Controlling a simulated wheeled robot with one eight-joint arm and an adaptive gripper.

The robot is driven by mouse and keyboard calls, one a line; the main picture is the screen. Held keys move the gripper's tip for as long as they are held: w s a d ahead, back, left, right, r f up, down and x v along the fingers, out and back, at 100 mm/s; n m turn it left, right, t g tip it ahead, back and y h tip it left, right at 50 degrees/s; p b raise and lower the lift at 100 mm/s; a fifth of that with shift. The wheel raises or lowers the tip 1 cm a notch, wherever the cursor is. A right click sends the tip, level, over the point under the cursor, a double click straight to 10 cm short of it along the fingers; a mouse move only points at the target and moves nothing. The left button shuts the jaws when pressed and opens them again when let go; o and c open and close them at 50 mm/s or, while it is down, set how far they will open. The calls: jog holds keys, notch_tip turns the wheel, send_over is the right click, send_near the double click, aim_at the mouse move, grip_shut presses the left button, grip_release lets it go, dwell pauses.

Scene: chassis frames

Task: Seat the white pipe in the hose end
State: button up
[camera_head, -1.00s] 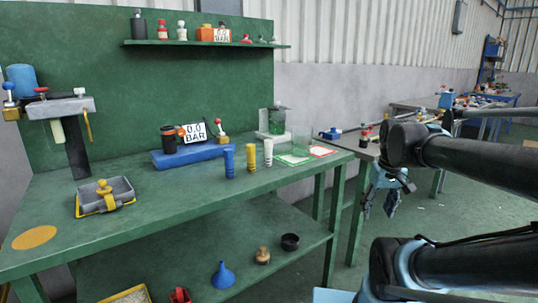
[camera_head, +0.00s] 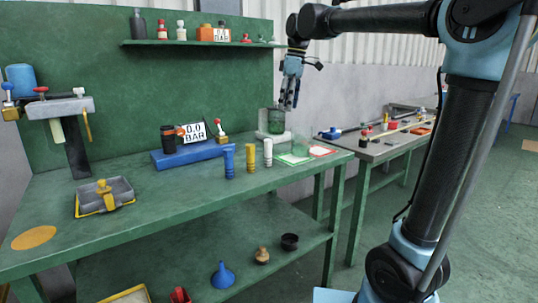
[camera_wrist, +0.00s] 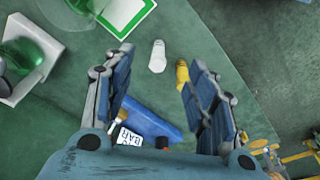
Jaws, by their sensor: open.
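The white pipe (camera_head: 267,152) stands upright on the green bench, right of a yellow pipe (camera_head: 250,157) and a blue pipe (camera_head: 229,160). My gripper (camera_head: 288,101) is open and empty, raised above the back right of the bench and pointing down. In the wrist view the white pipe (camera_wrist: 157,56) shows well below, between the two spread fingertips, with the yellow pipe (camera_wrist: 182,73) close to the right finger. The blue pipe is not clear there. I cannot tell for sure which part is the hose end; a black cylinder (camera_head: 168,138) stands on a blue block (camera_head: 186,155).
A green glass vessel (camera_head: 276,121) on a grey stand is close below my gripper. A green-bordered card (camera_head: 293,159) lies right of the pipes. A grey tray (camera_head: 118,187) and a clamp stand (camera_head: 76,150) are at left.

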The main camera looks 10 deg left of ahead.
jog(key=r+n, duration=0.2)
send_over(268, 140)
jog(key=d, duration=0.3)
jog(key=a+f, duration=0.1)
jog(key=f, duration=0.4)
jog(key=a+f, duration=0.1)
jog(key=f, duration=0.5)
jog(key=a+f, duration=0.1)
jog(key=f, duration=0.5)
jog(key=shift+w+f, duration=0.15)
jog(key=shift+f, duration=0.05)
grip_shut()
